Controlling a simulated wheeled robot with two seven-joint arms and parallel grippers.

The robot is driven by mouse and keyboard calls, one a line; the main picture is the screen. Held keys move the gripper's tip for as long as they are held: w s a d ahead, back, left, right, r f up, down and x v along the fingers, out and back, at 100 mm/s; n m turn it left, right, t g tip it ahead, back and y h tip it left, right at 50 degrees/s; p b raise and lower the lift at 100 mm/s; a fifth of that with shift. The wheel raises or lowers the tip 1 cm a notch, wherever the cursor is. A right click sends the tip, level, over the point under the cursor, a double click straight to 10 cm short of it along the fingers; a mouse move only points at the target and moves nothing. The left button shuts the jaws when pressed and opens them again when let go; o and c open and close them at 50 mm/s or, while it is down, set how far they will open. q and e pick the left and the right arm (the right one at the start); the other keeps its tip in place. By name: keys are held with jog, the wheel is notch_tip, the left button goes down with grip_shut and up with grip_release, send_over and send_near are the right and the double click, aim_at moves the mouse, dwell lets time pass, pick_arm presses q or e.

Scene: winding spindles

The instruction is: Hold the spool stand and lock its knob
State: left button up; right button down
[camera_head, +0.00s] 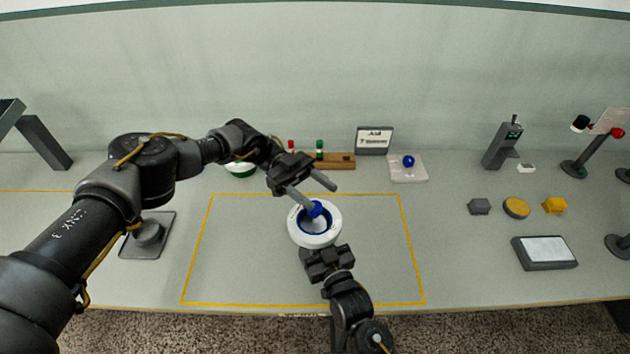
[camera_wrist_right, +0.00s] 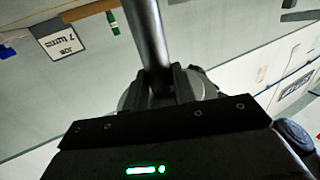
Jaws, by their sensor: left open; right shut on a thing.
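The spool stand (camera_head: 331,236) is a round white base with a blue ring, inside the yellow outline on the table. A blue knob (camera_head: 316,208) shows at its upper middle. My left gripper (camera_head: 322,199) is open above the stand, its fingers spread near the knob; contact cannot be told. My right gripper (camera_head: 325,253) is at the stand's near rim, shut on the stand. In the right wrist view, the right gripper's dark fingers (camera_wrist_right: 163,86) are in front of the pale round stand (camera_wrist_right: 204,85). A grey bar hides part of it there.
Behind are a green-and-white round item (camera_head: 240,169), a wooden rack (camera_head: 340,161) with red and green pegs, a sign (camera_head: 374,140) and a pale plate (camera_head: 409,176) with a blue ball. Grey and yellow blocks and a tablet (camera_head: 544,252) lie right. The outline's sides are clear.

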pick_arm(q)
jog(key=shift+r, duration=1.75)
pick_arm(e)
jog(key=shift+f, duration=0.15)
